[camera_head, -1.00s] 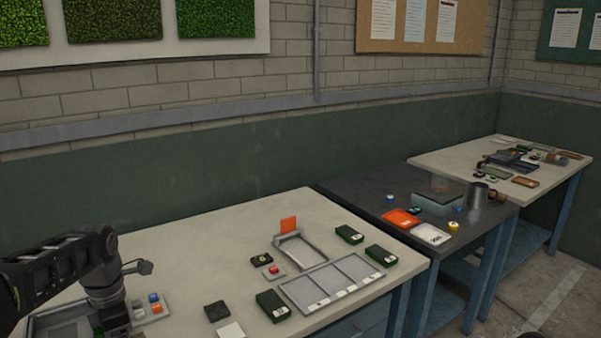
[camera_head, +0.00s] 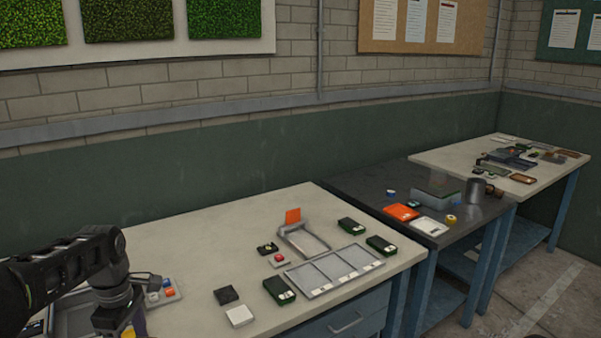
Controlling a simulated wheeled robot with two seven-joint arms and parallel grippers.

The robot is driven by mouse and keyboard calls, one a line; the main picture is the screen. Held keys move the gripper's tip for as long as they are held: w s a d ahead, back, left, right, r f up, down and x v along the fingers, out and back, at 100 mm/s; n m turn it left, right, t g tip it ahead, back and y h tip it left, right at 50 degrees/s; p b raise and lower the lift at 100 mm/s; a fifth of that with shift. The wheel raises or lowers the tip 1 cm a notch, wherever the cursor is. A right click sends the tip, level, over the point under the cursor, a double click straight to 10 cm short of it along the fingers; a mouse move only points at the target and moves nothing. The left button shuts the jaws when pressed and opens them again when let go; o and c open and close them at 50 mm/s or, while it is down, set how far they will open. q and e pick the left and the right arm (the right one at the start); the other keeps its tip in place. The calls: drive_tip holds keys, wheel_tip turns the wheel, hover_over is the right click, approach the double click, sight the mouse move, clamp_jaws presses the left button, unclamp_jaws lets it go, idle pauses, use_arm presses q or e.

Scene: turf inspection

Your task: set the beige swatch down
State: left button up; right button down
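My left gripper (camera_head: 118,321) comes in from the left and points down at the bottom left, over the near table's left end. Its fingertips are cut off by the frame edge, so I cannot tell whether it is open or holds anything. A small yellow and purple patch shows beside it. A small off-white block (camera_head: 239,316) lies on the pale table (camera_head: 190,238) beside a black block (camera_head: 226,295). My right gripper is not in view.
A grey divided tray (camera_head: 335,271) lies near the table's front edge, with dark green boxes (camera_head: 279,290) around it. A grey stand with an orange tab (camera_head: 293,216) is behind it. A tray with coloured buttons (camera_head: 165,291) is beside my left arm. The table's back left is clear.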

use_arm(q)
drive_tip(key=w+d+f+m, duration=0.1)
drive_tip(key=d+f+m, duration=0.2)
drive_tip(key=d+m, duration=0.6)
drive_tip(key=w+d+f+m, duration=0.2)
drive_tip(key=d+f+m, duration=0.1)
drive_tip(key=d+m, duration=0.6)
drive_tip(key=shift+w+d+f, duration=0.15)
drive_tip(key=shift+d+f, duration=0.2)
drive_tip(key=shift+d, duration=0.1)
